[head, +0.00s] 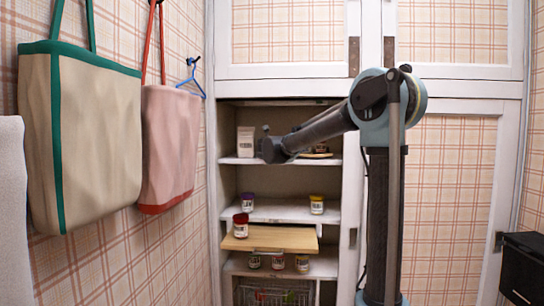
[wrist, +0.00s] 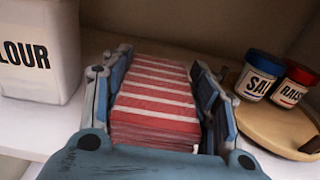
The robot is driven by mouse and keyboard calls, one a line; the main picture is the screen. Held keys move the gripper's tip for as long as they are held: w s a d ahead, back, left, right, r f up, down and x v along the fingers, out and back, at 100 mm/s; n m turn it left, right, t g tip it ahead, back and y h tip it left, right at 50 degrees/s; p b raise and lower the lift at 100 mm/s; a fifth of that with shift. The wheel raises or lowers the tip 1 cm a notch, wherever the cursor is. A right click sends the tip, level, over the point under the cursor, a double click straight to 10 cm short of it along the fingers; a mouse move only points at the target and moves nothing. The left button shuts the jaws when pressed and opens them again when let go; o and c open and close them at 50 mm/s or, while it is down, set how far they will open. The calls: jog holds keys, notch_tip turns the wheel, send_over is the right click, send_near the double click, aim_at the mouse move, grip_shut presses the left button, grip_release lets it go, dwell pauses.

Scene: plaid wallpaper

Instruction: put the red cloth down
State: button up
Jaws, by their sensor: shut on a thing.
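The red cloth (wrist: 155,95) is a folded stack with red and white stripes. In the wrist view it lies between the two fingers of my gripper (wrist: 160,68), which is shut on it from both sides. I cannot tell whether its underside touches the shelf. In the head view my gripper (head: 272,148) reaches into the upper open shelf of the cupboard, and the cloth cannot be made out there.
On the upper shelf (head: 232,161), a white flour box (wrist: 38,50) stands left of my gripper. To its right, a round wooden tray (wrist: 262,128) holds a blue-lidded jar (wrist: 258,78) and a red-lidded jar (wrist: 293,86). Jars and a pull-out board (head: 275,238) sit lower.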

jog(key=shift+f, duration=1.15)
jog(key=shift+f, duration=0.15)
jog(key=o, duration=1.2)
jog(key=s, duration=1.1)
jog(key=s+r, duration=0.1)
jog(key=s, duration=0.5)
jog(key=shift+s, duration=0.2)
